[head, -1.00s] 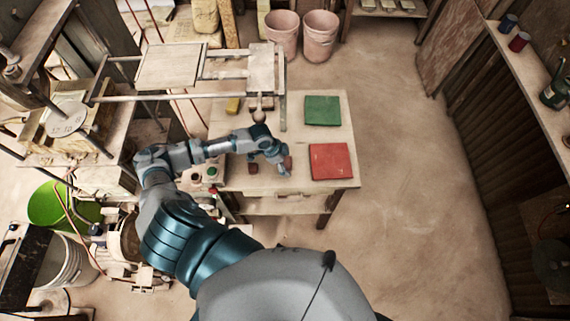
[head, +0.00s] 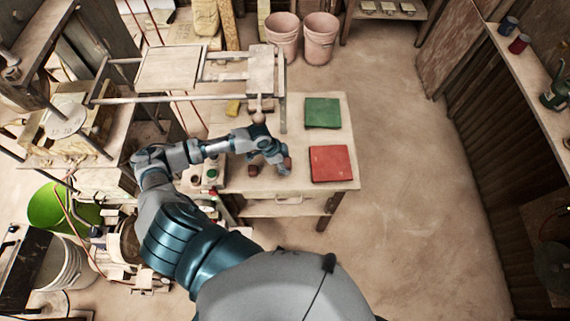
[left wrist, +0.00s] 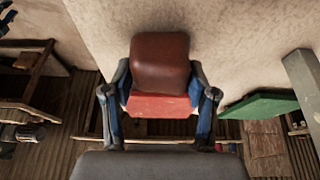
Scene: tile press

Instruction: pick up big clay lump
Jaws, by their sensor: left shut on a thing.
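A reddish-brown clay lump (left wrist: 160,62) with rounded edges sits between the fingers of my left gripper (left wrist: 161,100) in the left wrist view. The fingers are shut on its sides. In the head view the left gripper (head: 279,165) is over the front part of the table, and this lump (head: 287,162) shows at its right side. I cannot tell whether the lump touches the table. A second dark reddish lump (head: 253,170) lies on the table left of the gripper. My right gripper is not in view.
A red square (head: 331,163) lies right of the gripper, with a green square (head: 322,112) behind it. A wooden press frame (head: 283,90) stands at the table's left back. A small box with buttons (head: 209,175) is at the left edge. Floor to the right is clear.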

